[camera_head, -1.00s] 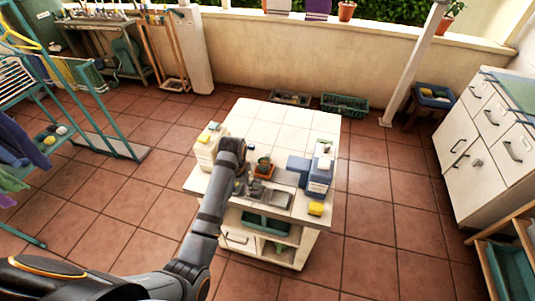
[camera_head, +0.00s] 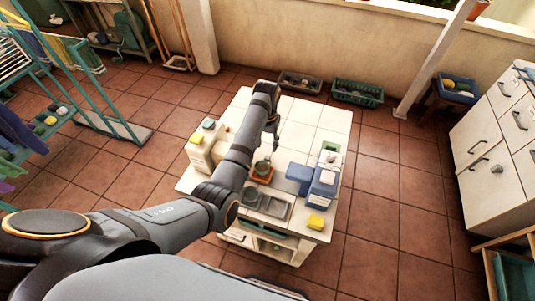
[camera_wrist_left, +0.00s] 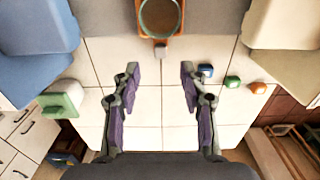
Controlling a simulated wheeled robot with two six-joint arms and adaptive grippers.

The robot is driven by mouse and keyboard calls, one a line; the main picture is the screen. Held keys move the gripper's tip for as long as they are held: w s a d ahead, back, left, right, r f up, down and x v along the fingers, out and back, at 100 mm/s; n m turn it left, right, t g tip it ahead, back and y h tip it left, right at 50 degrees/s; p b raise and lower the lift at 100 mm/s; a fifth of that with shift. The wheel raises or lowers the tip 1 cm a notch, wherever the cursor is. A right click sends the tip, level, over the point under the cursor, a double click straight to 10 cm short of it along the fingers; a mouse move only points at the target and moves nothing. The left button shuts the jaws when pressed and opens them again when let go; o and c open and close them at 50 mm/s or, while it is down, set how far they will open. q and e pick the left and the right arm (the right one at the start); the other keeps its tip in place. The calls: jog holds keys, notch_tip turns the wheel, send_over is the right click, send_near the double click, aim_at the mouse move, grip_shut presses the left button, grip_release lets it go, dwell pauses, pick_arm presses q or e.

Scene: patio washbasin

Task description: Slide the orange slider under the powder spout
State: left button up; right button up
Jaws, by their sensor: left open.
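The orange slider (camera_head: 261,176) lies on the tiled table and carries a round greenish cup (camera_head: 263,166). In the left wrist view the slider (camera_wrist_left: 178,30) shows at the top centre, with a small tab (camera_wrist_left: 161,51) on its near side. A blue and white dispenser (camera_head: 323,184) stands to its right, with a blue part (camera_head: 298,172) reaching towards it. I cannot make out the powder spout's opening. My left gripper (camera_head: 273,127) is over the far half of the table. In the wrist view its fingers (camera_wrist_left: 159,78) are apart and empty, short of the tab.
A cream container (camera_head: 201,150) stands on the table's left. A green block (camera_wrist_left: 62,105) and small coloured pieces (camera_wrist_left: 233,82) flank the gripper. A grey basin (camera_head: 268,203) and yellow sponge (camera_head: 316,222) are at the front. The white tiles between the fingers are bare.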

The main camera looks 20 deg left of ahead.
pick_arm(q)
send_over(267, 158)
notch_tip(267, 158, down, 4)
jog(key=shift+s+f, duration=0.1)
jog(key=shift+s, duration=0.05)
notch_tip(267, 158, down, 4)
jog(key=shift+f, duration=0.25)
jog(key=shift+c, duration=1)
jog(key=c, duration=0.5)
grip_shut()
pick_arm(e)
jog(key=shift+w+a+r, duration=0.1)
jog(key=shift+w+r, duration=0.1)
jog(key=shift+w, duration=0.35)
jog(key=shift+w+a+r, duration=0.1)
jog(key=shift+w+r, duration=0.05)
jog(key=shift+w, duration=0.4)
